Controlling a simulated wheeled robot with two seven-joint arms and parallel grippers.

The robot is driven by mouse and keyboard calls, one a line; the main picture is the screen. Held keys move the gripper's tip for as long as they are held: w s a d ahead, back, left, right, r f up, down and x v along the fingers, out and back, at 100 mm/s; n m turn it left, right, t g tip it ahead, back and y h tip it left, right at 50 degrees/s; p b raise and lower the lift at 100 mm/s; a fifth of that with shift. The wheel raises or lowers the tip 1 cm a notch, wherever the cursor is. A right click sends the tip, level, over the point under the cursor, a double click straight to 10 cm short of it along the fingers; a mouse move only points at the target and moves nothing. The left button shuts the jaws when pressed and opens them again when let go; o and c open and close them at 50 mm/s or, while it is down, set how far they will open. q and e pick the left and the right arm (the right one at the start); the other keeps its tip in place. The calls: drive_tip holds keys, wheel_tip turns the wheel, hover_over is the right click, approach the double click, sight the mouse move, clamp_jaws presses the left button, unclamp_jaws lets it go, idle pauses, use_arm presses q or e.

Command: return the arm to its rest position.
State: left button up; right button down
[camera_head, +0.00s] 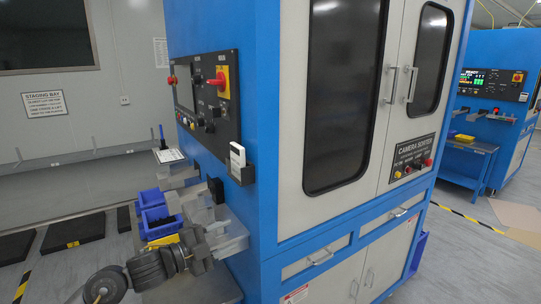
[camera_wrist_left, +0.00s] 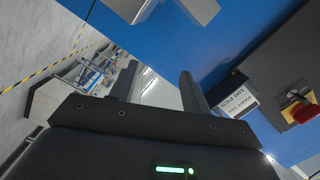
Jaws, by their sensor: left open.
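My left arm (camera_head: 145,270) comes in from the lower left of the head view, low in front of the blue machine's side. Its gripper (camera_head: 205,232) is near the machine's grey side trays and the blue bins. In the left wrist view the two dark fingers of the gripper (camera_wrist_left: 157,80) stand apart with nothing between them. My right gripper is in neither view.
Blue bins (camera_head: 153,205) sit on the machine's side. Above them is a control panel (camera_head: 207,95) with a red knob. The blue and white machine (camera_head: 330,210) fills the middle. Open floor (camera_head: 95,240) with dark mats lies to the left.

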use_arm(q)
drive_tip(key=s+a+f+n+y, duration=0.3)
drive_tip(key=s+f+n+y, duration=0.2)
drive_tip(key=s+f+n, duration=0.4)
drive_tip(key=s+a+f+n+y, duration=0.3)
drive_tip(key=s+f+n+y, duration=0.2)
drive_tip(key=s+f, duration=0.5)
drive_tip(key=s+a+f+n+g+y, duration=0.1)
drive_tip(key=s+a+f+n+g, duration=0.15)
drive_tip(key=s, duration=0.45)
drive_tip(key=s+a+f+n+g+y, duration=0.1)
drive_tip(key=s+a+f+n+g, duration=0.1)
drive_tip(key=s+f+g, duration=0.3)
drive_tip(key=s+a+f+n+y, duration=0.1)
drive_tip(key=s+a+f+n, duration=0.1)
drive_tip(key=s, duration=0.6)
wheel_tip(320, 180, down, 28)
drive_tip(key=s+g, duration=0.2)
drive_tip(key=s+a+f, duration=0.3)
drive_tip(key=s+f, duration=1)
drive_tip(key=s, duration=0.3)
drive_tip(key=shift+f+g+y, duration=0.3)
drive_tip(key=shift+f+g, duration=0.1)
drive_tip(key=shift+g, duration=0.05)
